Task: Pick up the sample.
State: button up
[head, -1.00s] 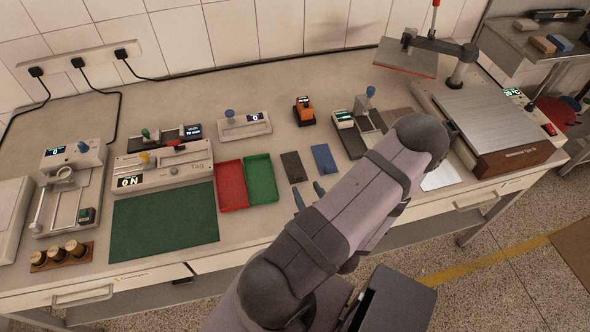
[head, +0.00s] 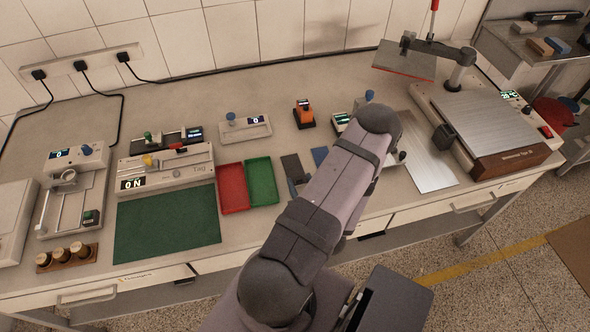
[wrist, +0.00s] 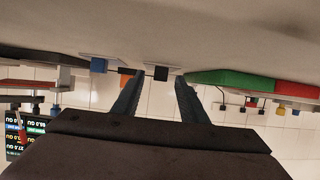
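Nothing in view is clearly marked as the sample.
A red tray (head: 232,188) and a green mat (head: 168,223) lie to the left. Behind the strips stand an orange device (head: 304,114) and a white device with a blue knob (head: 245,127). A press with a metal plate (head: 481,118) stands at the right.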

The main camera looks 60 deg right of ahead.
grip_shut()
jog(key=shift+r, duration=0.1)
dwell(0.4)
notch_tip(320, 180, up, 10)
jog(key=p, duration=0.1)
dwell(0.6)
